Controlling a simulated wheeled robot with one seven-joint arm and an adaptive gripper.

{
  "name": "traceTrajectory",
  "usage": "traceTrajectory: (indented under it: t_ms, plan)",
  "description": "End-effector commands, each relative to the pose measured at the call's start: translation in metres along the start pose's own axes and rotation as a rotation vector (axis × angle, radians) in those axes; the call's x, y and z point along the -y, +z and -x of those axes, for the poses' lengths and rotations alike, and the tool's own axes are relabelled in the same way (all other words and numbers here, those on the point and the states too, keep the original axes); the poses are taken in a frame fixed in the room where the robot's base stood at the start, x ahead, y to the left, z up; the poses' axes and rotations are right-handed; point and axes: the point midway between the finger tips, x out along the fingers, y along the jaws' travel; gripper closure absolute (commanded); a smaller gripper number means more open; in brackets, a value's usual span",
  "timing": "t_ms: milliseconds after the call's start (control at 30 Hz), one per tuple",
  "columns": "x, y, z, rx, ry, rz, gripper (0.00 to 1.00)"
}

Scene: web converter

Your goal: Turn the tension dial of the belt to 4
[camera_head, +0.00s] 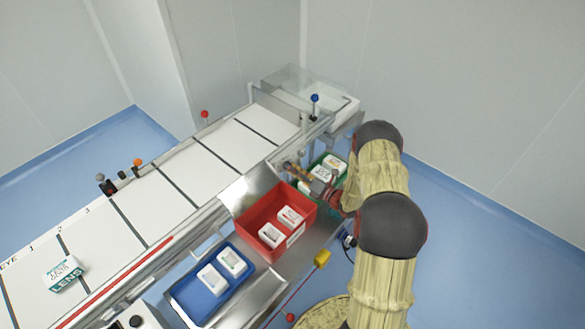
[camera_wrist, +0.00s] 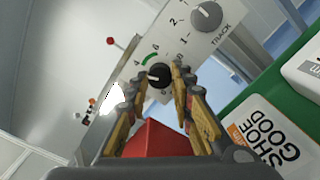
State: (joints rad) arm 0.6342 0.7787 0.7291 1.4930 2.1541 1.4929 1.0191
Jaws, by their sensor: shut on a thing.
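The tension dial appears to be the black knob (camera_wrist: 159,72) on a light panel (camera_wrist: 178,45) in the wrist view. A green arc (camera_wrist: 150,59) and printed numbers, among them 4 and 6, lie around it. My gripper (camera_wrist: 157,82) has its two fingers on either side of the knob and is shut on it. Which number the knob points to is too small to tell. In the head view my gripper (camera_head: 296,170) reaches the near side of the belt (camera_head: 190,172); the dial is hidden there.
A grey TRACK dial (camera_wrist: 206,17) sits beside the black knob. A green crate (camera_wrist: 243,97) with white boxes is right of my gripper. A red crate (camera_head: 252,222) and blue tray (camera_head: 184,295) hold boxes. A LENS box (camera_head: 64,275) lies on the belt.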

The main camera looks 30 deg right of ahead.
Motion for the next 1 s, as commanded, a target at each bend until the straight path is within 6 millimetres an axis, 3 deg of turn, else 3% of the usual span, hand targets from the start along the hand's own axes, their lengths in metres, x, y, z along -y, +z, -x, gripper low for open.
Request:
traceTrajectory:
  t_ms: [333,867,900,1000]
  plan:
    - [0.0003,0.0009,0.0001,0.001,-0.001,-0.128,1.00]
    - [0.0008,0.0008,0.0002,0.002,-0.002,-0.146,1.00]
    - [0.0007,0.0008,0.0002,0.002,-0.002,-0.146,0.75]
    - [0.0006,0.0007,0.0001,0.002,-0.001,-0.146,0.69]
